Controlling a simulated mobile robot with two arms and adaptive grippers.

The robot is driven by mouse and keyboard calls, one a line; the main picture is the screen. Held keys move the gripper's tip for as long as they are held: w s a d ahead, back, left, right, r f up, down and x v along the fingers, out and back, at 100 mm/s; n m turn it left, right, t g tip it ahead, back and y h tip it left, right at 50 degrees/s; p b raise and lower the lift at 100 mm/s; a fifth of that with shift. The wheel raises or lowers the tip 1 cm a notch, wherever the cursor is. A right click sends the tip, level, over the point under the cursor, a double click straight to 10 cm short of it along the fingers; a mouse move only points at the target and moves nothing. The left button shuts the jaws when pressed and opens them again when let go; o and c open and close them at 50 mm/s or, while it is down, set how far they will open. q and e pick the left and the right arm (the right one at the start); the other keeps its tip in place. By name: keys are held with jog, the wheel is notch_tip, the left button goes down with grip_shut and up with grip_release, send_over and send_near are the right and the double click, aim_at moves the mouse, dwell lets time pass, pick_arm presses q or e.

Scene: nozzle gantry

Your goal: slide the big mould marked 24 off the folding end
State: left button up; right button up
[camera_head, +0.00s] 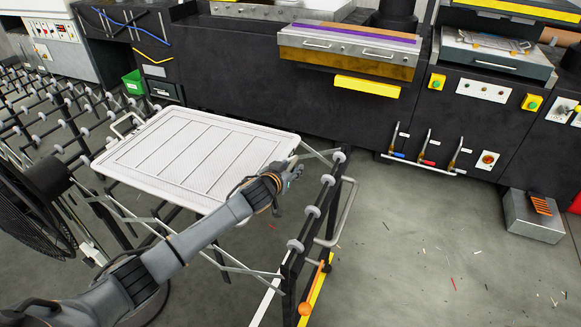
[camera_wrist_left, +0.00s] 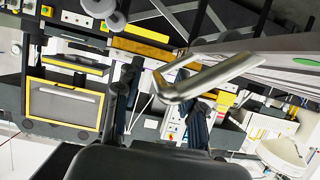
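The big mould (camera_head: 190,150) is a wide pale grey tray with raised lines. It lies flat on the roller frame in the head view; no number is readable on it. A looped handle (camera_head: 122,124) sticks out at its left end. My left gripper (camera_head: 290,173) is at the mould's right end, near the corner. In the left wrist view my left gripper (camera_wrist_left: 158,108) has its two dark fingers apart, and a metal handle (camera_wrist_left: 215,77) shows close by, overlapping the gap; contact cannot be told. My right gripper is not in view.
The folding end (camera_head: 318,210) has grey rollers, a yellow bar and an orange knob. More rollers (camera_head: 50,120) run off to the left. A black fan (camera_head: 35,205) stands at left. Black machines line the back. Floor at right is clear apart from scraps and a metal box (camera_head: 533,218).

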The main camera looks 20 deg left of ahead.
pick_arm(q)
jog(key=shift+w+f, duration=0.1)
jog(key=shift+w, duration=0.15)
grip_shut()
jog(key=shift+a, duration=0.1)
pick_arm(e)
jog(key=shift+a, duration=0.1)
